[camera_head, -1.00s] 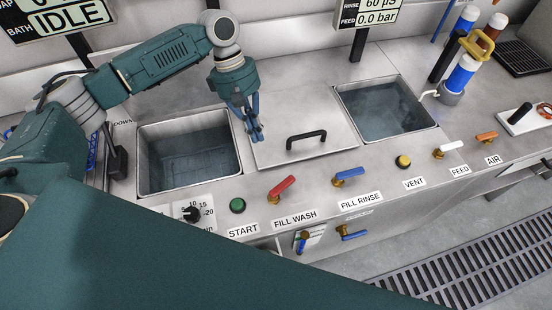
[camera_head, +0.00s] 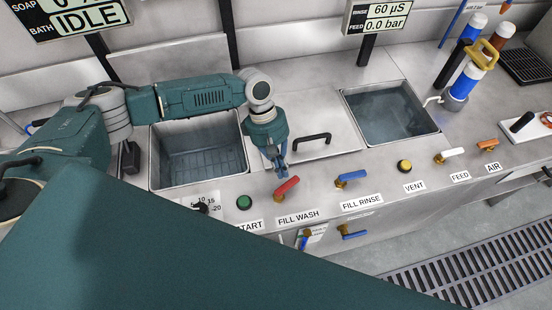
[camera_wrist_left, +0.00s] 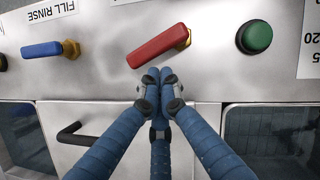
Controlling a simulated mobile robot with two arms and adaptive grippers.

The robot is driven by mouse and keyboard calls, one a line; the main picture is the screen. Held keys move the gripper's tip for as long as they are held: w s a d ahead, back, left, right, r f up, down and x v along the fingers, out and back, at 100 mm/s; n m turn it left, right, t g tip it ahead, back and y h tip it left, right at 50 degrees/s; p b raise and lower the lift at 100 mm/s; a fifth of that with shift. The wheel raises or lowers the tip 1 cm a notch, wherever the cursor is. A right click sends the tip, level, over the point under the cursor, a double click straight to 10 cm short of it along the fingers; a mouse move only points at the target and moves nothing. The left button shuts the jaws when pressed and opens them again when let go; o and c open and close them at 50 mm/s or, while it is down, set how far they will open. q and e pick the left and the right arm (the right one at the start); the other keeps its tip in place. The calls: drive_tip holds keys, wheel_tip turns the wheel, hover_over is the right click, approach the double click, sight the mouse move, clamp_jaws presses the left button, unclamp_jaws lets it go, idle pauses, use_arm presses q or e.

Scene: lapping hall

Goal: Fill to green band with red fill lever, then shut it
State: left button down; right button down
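The red fill lever (camera_head: 287,187) sits on the sloped front panel above the FILL WASH label (camera_head: 298,217). In the left wrist view the red lever (camera_wrist_left: 157,46) lies slanted just ahead of the fingertips, with its brass valve at its right end. My left gripper (camera_head: 276,170) is just behind the lever, fingers pointing down. Its blue fingers (camera_wrist_left: 160,80) are drawn together at the tips with nothing between them, and a small gap to the lever seems to show. The left basin (camera_head: 200,160) looks dark inside; I cannot make out a green band. My right gripper is out of view.
A blue FILL RINSE lever (camera_head: 351,177) is right of the red one, and a green START button (camera_head: 244,202) left. A closed lid with a black handle (camera_head: 313,139) lies between the left basin and the right basin (camera_head: 390,112). A display (camera_head: 68,19) reads BATH IDLE.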

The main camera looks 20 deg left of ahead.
use_arm(q)
drive_tip(key=shift+d, duration=0.1)
drive_tip(key=shift+s+d+r+m+p, duration=0.1)
drive_tip(key=shift+d+m+p, duration=0.2)
drive_tip(key=shift+p, duration=0.1)
drive_tip(key=shift+d+m+g, duration=0.3)
drive_tip(key=shift+d+m, duration=0.1)
drive_tip(key=shift+m, duration=0.1)
drive_tip(key=shift+s+a, duration=0.1)
